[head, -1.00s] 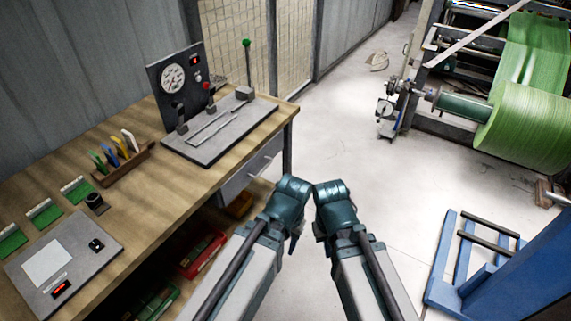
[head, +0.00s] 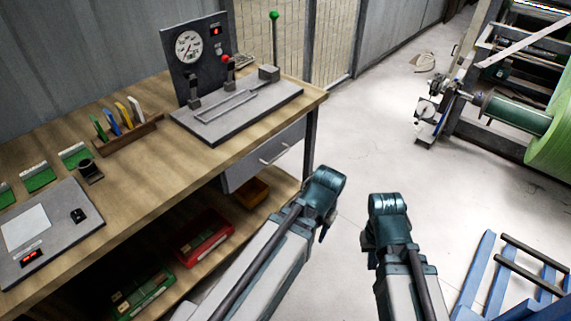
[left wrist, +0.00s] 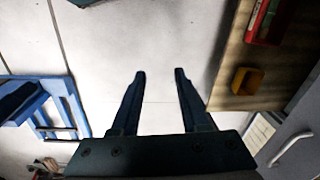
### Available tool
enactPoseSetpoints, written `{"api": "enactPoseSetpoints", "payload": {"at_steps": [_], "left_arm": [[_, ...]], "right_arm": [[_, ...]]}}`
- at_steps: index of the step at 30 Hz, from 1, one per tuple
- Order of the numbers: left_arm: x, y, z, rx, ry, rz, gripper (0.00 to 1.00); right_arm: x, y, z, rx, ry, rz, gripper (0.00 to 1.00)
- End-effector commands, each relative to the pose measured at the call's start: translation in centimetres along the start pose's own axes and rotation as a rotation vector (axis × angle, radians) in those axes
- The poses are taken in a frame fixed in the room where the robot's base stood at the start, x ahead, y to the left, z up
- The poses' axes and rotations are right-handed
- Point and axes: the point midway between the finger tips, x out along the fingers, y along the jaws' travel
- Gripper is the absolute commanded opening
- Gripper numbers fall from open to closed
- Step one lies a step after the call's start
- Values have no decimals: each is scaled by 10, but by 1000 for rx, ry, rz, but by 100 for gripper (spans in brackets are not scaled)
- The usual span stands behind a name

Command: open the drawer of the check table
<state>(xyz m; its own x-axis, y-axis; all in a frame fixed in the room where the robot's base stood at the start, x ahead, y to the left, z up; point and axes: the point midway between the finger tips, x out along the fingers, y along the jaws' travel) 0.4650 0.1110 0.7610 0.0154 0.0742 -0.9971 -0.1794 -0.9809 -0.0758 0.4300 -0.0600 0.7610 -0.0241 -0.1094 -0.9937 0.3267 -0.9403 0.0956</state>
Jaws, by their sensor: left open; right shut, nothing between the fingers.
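The check table (head: 150,185) stands on the left in the head view. Its grey drawer (head: 240,176) hangs under the top near the right end and looks shut. The bar handle (head: 275,155) is on its front. In the left wrist view, the grey drawer front (left wrist: 300,122) and handle (left wrist: 290,149) show at lower right. My left gripper (head: 322,234) is in front of the drawer, right of the handle and apart from it. Its fingers (left wrist: 160,73) are open and empty over the floor. My right gripper (head: 369,257) is further right; its fingers barely show.
The tabletop holds a gauge panel with levers (head: 202,58), a card rack (head: 128,136) and a grey box (head: 45,235). A lower shelf carries a red bin (head: 205,240) and a yellow bin (head: 252,190). A blue frame (head: 485,262) is at lower right. Floor (head: 365,150) beyond my grippers is clear.

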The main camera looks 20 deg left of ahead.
Motion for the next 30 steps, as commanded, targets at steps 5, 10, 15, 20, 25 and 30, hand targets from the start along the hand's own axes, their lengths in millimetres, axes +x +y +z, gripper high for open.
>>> {"api": "enactPoseSetpoints", "payload": {"at_steps": [5, 10, 15, 20, 25, 30], "left_arm": [[67, -23, -13, -47, 17, -34, 45], [113, -56, -30, -73, 30, -134, 45], [133, -102, -64, -49, 35, -381, 45], [102, -131, -102, 13, 45, -676, 45], [48, -141, -144, 78, 71, -983, 45], [5, -135, -171, 115, 99, -1196, 45]], "right_arm": [[66, -6, -4, 0, 0, 0, 0], [112, -11, -7, 0, 0, 1, 0], [146, -14, -9, -1, 0, 1, 0], [149, -14, -9, -1, 0, 1, 0], [148, -14, -9, -1, 0, 1, 0], [148, -14, -9, -1, 0, 1, 0]]}}
